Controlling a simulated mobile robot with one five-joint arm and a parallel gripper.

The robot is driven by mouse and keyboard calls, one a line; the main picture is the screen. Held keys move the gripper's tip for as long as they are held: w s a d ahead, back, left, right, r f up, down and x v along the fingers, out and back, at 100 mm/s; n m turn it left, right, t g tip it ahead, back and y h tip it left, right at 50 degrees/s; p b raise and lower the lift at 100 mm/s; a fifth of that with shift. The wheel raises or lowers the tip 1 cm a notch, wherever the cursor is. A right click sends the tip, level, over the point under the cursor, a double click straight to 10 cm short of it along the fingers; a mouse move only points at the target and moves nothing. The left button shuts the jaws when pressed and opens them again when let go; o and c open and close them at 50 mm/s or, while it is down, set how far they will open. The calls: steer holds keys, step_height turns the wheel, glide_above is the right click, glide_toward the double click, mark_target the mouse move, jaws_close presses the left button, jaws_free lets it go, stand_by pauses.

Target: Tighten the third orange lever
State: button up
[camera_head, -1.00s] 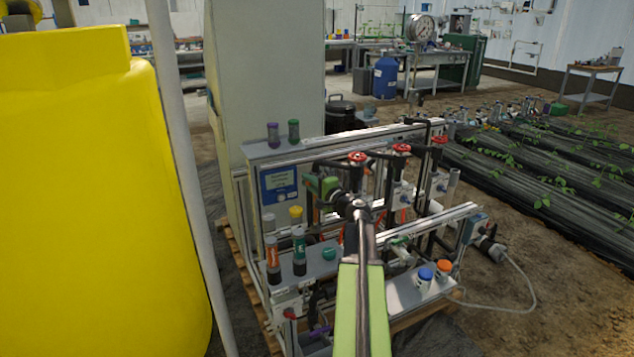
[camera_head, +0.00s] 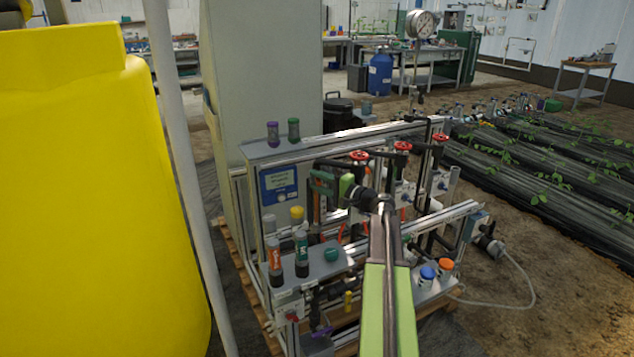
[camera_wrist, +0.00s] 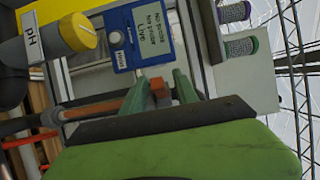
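My gripper (camera_head: 322,183) is at the front of the skid frame, left of the middle, just right of a blue display panel. In the wrist view its two green fingers (camera_wrist: 159,94) stand apart. An orange block-like end (camera_wrist: 159,88) shows between the fingertips, with gaps beside it; I cannot tell whether it is touched. An orange bar (camera_wrist: 122,104) runs left from near the left finger. In the head view, small orange parts (camera_head: 340,234) show lower in the frame, partly hidden by pipes and my arm. I cannot tell which lever is the third.
A blue display panel (camera_head: 279,185) is close to my gripper, and a yellow-capped pH probe (camera_wrist: 77,32) is near it. Red handwheels (camera_head: 358,156) line the upper pipes. Orange- and green-labelled bottles (camera_head: 301,252) stand in front. A yellow tank (camera_head: 90,190) and white pole fill the left.

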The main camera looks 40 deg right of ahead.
steer(key=shift+w+a, duration=0.1)
steer(key=shift+a, duration=0.15)
steer(key=v, duration=1.7)
steer(key=shift+d, duration=0.2)
